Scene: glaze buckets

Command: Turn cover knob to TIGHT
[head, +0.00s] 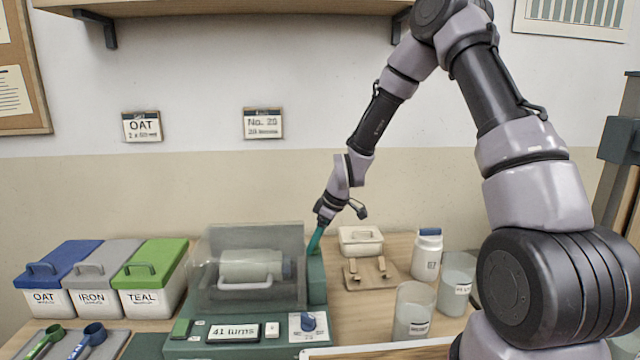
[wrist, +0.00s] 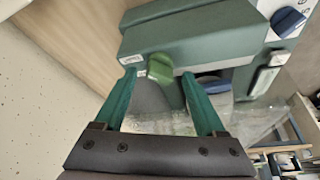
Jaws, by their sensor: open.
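A green machine (head: 318,275) has a clear cover (head: 215,255) over a pale jar (head: 250,265) lying on its side. In the wrist view, a green knob (wrist: 160,68) sticks out from the machine's end housing, with small pale labels on both sides, too small to read. I take it for the cover knob; I cannot make it out in the head view. My gripper (head: 314,246) comes down at the machine's back right. In the wrist view, my gripper (wrist: 158,76) is open, one teal finger on each side of the knob; I cannot tell whether they touch it.
A blue dial (head: 308,322) and a "41 turns" display (head: 233,332) are on the machine's front. Blue OAT (head: 55,285), grey IRON and green TEAL bins stand left. Translucent cups (head: 414,310), a white bottle (head: 427,255) and a lidded box (head: 360,240) stand right.

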